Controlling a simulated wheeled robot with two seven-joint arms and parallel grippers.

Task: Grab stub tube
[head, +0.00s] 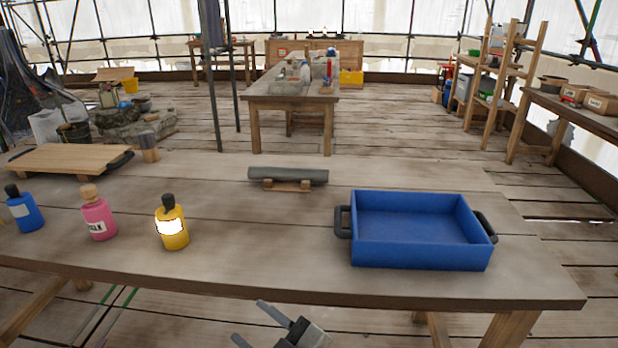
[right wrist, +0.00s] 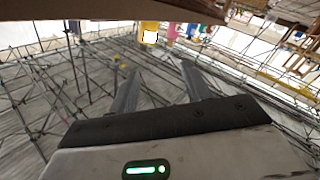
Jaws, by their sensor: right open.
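The stub tube, a dark grey cylinder (head: 288,175), lies level across a small wooden cradle (head: 287,186) near the back middle of the workbench. My right gripper (head: 250,322) is at the bottom of the head view, in front of the bench's front edge and well apart from the tube. Its two fingers also show in the right wrist view (right wrist: 158,72), spread with nothing between them. The tube cannot be made out in the right wrist view. My left gripper is not in view.
A blue tray (head: 421,252) with black handles stands at the bench's right. Yellow (head: 172,240), pink (head: 98,216) and blue (head: 26,214) bottles stand at the left, before a wooden board (head: 70,157). The bench middle in front of the tube is clear.

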